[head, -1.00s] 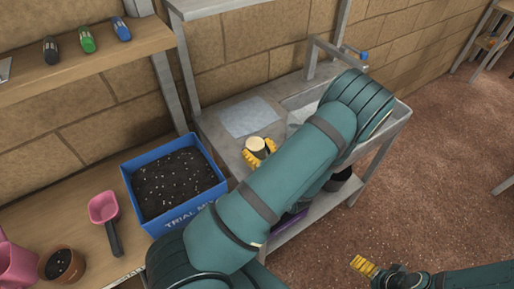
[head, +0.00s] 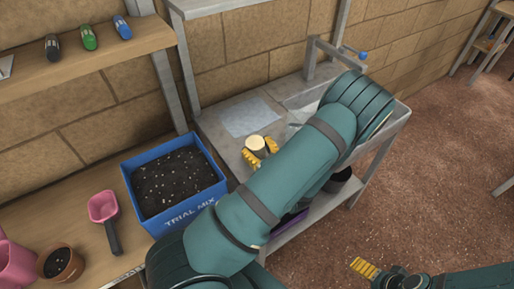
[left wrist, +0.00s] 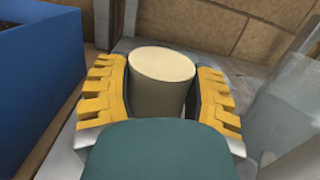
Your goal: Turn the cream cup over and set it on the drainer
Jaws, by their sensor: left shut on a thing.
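The cream cup (head: 256,144) is between the yellow fingers of my left gripper (head: 260,151), over the metal bench. In the left wrist view, the cup (left wrist: 162,82) stands between both fingers of the left gripper (left wrist: 164,90), which is shut on its sides. Its pale, round upper face looks flat, and its lower part is hidden by the gripper. A pale flat sheet (head: 249,117) lies on the bench just behind the cup; I cannot tell whether it is the drainer. My right gripper (head: 372,270) is at the lower right, away from the bench, its opening unclear.
A blue box of soil (head: 189,210) stands left of the cup, close to the left gripper. A sink (head: 398,112) with a tap (head: 336,50) is at the right, partly hidden by my left arm. A pink scoop (head: 103,208) and brown pot (head: 62,265) are farther left.

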